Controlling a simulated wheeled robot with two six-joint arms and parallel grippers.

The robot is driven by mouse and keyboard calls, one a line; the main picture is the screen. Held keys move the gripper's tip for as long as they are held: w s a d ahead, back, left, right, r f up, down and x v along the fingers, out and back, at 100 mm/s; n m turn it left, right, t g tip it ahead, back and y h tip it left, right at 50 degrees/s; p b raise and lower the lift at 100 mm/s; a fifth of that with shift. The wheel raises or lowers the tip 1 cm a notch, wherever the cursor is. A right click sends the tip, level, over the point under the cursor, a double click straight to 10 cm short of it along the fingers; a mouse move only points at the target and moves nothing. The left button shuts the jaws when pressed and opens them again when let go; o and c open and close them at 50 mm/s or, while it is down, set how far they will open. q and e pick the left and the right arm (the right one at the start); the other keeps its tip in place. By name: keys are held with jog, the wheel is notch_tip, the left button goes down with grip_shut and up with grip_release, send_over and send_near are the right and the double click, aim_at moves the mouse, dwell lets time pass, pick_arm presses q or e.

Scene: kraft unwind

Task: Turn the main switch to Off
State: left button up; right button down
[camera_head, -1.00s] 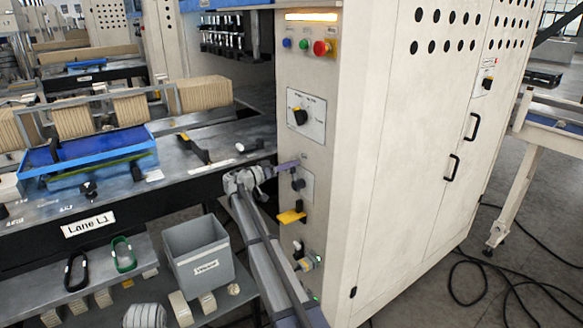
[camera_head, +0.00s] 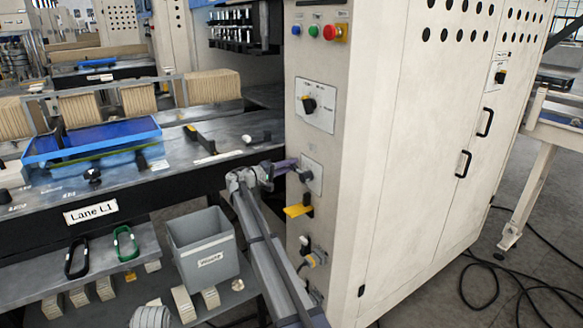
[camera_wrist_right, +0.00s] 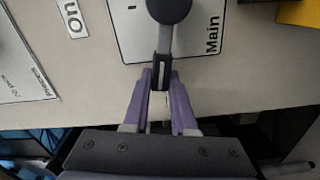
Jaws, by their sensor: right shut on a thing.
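The main switch (camera_head: 306,175) is a dark round knob on a light plate on the cream cabinet's narrow front. In the right wrist view the knob (camera_wrist_right: 168,8) has a grey handle (camera_wrist_right: 161,70) pointing down the picture, beside the word "Main". My right gripper (camera_head: 284,168) reaches the switch from the left. In the wrist view its purple fingers (camera_wrist_right: 160,84) are shut on the handle's end. A label "On" (camera_wrist_right: 72,20) lies left of the plate. My left gripper is not in view.
A yellow-handled part (camera_head: 298,210) sticks out just below the switch. A selector knob (camera_head: 309,104) and several coloured buttons (camera_head: 314,31) are above it. A grey bin (camera_head: 203,246) stands below left, beside my arm. Dark cables (camera_head: 510,290) lie on the floor at right.

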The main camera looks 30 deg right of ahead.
jog(key=shift+f+n+b, duration=0.65)
jog(key=shift+f+n, duration=0.2)
jog(key=shift+n, duration=0.35)
jog(key=c, duration=0.7)
grip_release()
jog(key=shift+a, duration=0.1)
jog(key=a, duration=0.7)
jog(key=shift+s+a, duration=0.25)
jog(key=shift+a, duration=0.1)
